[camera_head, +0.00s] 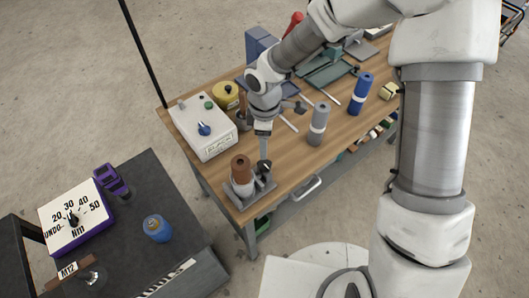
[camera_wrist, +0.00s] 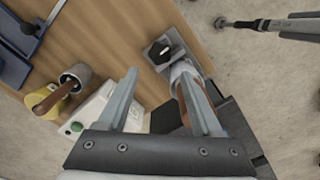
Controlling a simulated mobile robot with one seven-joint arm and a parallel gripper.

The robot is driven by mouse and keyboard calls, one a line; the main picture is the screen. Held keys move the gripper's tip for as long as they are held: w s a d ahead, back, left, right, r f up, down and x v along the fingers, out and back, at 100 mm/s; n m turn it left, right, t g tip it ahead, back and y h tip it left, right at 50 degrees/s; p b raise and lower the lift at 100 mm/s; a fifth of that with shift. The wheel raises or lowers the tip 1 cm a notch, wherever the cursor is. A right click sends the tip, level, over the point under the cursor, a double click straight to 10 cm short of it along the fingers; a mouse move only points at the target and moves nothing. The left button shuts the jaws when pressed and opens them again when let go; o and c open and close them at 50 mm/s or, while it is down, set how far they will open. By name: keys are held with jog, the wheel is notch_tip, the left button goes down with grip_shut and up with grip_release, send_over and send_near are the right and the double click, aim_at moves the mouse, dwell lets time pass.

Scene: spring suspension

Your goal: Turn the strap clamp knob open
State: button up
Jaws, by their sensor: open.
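The strap clamp is a grey metal fixture (camera_head: 262,188) at the near end of the wooden bench. It holds an upright brown cylinder (camera_head: 241,168) with a pale band low around it. In the wrist view a black knob (camera_wrist: 159,51) sits on the grey plate (camera_wrist: 179,44), beside the pale-banded cylinder (camera_wrist: 182,70). My gripper (camera_wrist: 158,73) is open and empty. Its fingertips appear to either side of and just short of the knob, with the right finger partly covering the cylinder. In the head view my gripper (camera_head: 264,160) points down over the fixture. I cannot tell whether it touches.
A white control box (camera_head: 204,128) with a blue knob stands left of my gripper. A yellow can (camera_head: 225,94), a grey cylinder (camera_head: 318,122) and a blue cylinder (camera_head: 361,92) stand farther back. A dark side table (camera_head: 150,185) carries a torque dial box (camera_head: 76,219).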

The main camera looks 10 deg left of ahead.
notch_tip(320, 180, up, 7)
jog(key=shift+r, duration=0.2)
dwell(0.5)
